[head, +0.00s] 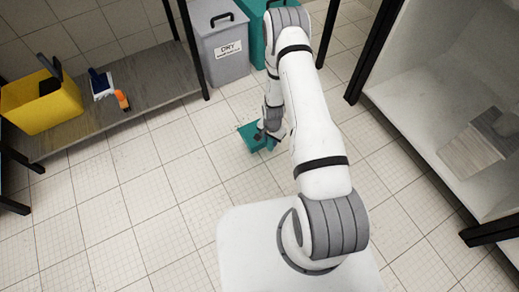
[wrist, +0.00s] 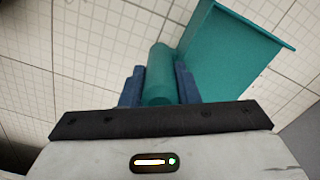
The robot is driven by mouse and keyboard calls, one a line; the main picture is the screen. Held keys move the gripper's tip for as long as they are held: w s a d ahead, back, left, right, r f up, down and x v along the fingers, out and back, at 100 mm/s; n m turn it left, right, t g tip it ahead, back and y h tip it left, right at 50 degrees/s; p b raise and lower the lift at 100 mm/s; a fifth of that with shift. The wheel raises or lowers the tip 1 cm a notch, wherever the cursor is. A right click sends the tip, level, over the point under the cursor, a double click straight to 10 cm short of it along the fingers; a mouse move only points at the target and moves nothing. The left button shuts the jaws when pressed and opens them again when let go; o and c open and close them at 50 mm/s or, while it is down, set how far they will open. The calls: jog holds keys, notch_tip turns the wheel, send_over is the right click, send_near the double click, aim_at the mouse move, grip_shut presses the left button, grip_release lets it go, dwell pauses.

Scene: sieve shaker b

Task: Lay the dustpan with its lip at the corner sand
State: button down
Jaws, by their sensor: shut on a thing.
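The dustpan (head: 251,137) is teal with a flat pan and a round handle. My gripper (head: 264,135) is shut on its handle, low over the tiled floor in the middle of the head view. In the wrist view the blue fingers (wrist: 160,88) close on both sides of the handle, and the dustpan's pan (wrist: 232,50) spreads to the upper right. I cannot tell whether the pan touches the floor. No sand can be made out in either view.
A grey bin (head: 222,45) labelled DRY and a teal bin (head: 251,28) stand behind. A low shelf (head: 160,75) at left bears a yellow bucket (head: 42,104), a blue-and-white brush (head: 102,84) and an orange item (head: 122,100). A white-walled unit (head: 425,75) stands right. Floor at left is clear.

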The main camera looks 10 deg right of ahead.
notch_tip(320, 180, down, 10)
jog(key=b, duration=0.4)
jog(key=shift+f, duration=0.15)
jog(key=shift+f, duration=0.2)
jog(key=c, duration=1.1)
grip_release()
jog(key=shift+r, duration=0.2)
